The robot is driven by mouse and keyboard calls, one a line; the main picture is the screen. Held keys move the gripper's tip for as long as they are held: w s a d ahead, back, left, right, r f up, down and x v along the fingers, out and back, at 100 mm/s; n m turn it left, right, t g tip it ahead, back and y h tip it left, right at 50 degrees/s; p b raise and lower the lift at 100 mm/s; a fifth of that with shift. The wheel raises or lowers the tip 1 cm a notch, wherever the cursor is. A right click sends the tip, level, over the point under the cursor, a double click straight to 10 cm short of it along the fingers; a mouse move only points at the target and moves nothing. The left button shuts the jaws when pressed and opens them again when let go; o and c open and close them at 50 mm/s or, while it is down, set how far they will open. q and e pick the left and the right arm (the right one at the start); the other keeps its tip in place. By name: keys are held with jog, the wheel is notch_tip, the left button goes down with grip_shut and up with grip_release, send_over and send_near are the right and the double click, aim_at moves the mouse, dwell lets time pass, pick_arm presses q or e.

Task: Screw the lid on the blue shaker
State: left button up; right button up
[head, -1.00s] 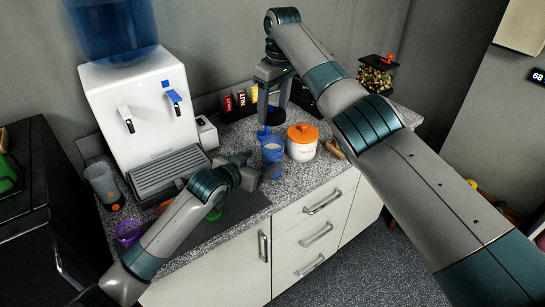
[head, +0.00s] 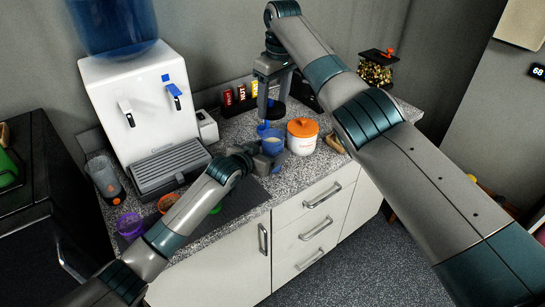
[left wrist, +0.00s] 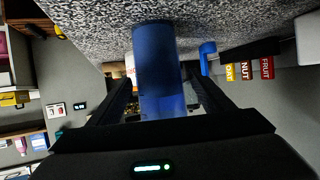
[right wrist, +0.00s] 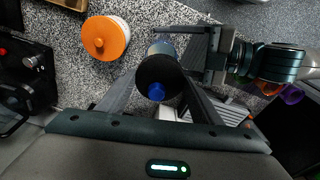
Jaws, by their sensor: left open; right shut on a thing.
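The blue shaker (head: 273,142) stands upright on the speckled counter, left of an orange-lidded jar. My left gripper (head: 262,152) is open at the shaker. In the left wrist view the translucent blue shaker (left wrist: 158,75) fills the space between its fingers; contact is unclear. My right gripper (head: 266,112) is above and behind, pointing down. In the right wrist view it is shut on a round black lid with a blue cap (right wrist: 157,91). The lid partly covers the shaker (right wrist: 160,48) beyond it. In the head view the lid is hard to make out.
The orange-lidded jar (head: 302,138) stands close to the shaker's right. Labelled packs (head: 241,95) stand behind. A small blue thing (left wrist: 207,56) shows beside the shaker; I cannot tell what it is. A water dispenser (head: 140,110), grey bottle (head: 105,178) and coloured bowls (head: 130,225) are left.

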pick_arm(q)
jog(key=shift+x, duration=2.85)
jog(key=c, duration=1.6)
pick_arm(e)
jog(key=shift+f, duration=2.45)
jog(key=shift+f, duration=0.9)
jog(key=shift+f, duration=0.25)
